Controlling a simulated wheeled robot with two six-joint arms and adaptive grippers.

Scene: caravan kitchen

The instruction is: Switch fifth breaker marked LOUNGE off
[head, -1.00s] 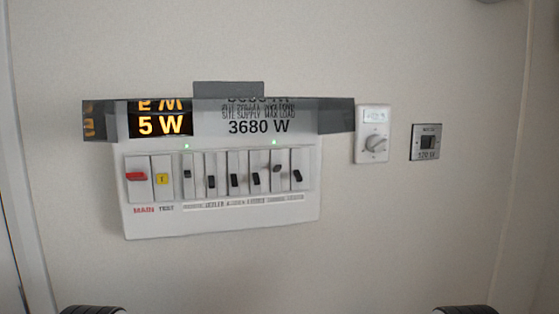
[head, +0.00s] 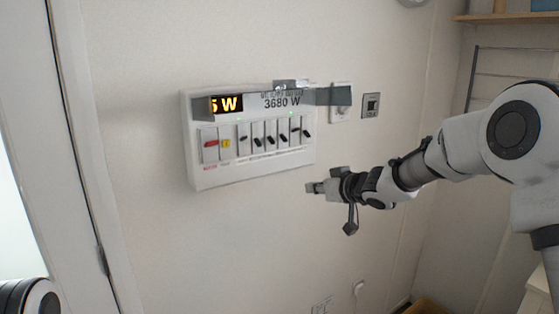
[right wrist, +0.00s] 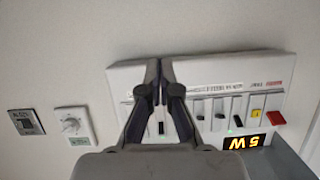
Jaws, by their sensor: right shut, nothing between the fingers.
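The breaker panel (head: 250,172) is a white box on the wall. After the red MAIN switch (head: 210,144) and yellow TEST switch (head: 226,143) comes a row of black levers. The fifth black lever (head: 295,130) sits higher than its neighbours, and a green light shows above it. The labels are too small to read. My right gripper (head: 310,187) is shut and empty, below the panel's lower right corner in the head view. In the right wrist view, its fingers (right wrist: 160,64) cover part of the lever row of the upside-down panel (right wrist: 125,75). My left gripper is out of view.
A grey tinted cover (head: 330,96) is raised across the panel's top, partly over the display (head: 226,104). A rotary dial (right wrist: 71,125) and a small square plate (head: 371,105) are on the wall beside the panel. The wall below the panel is mostly clear.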

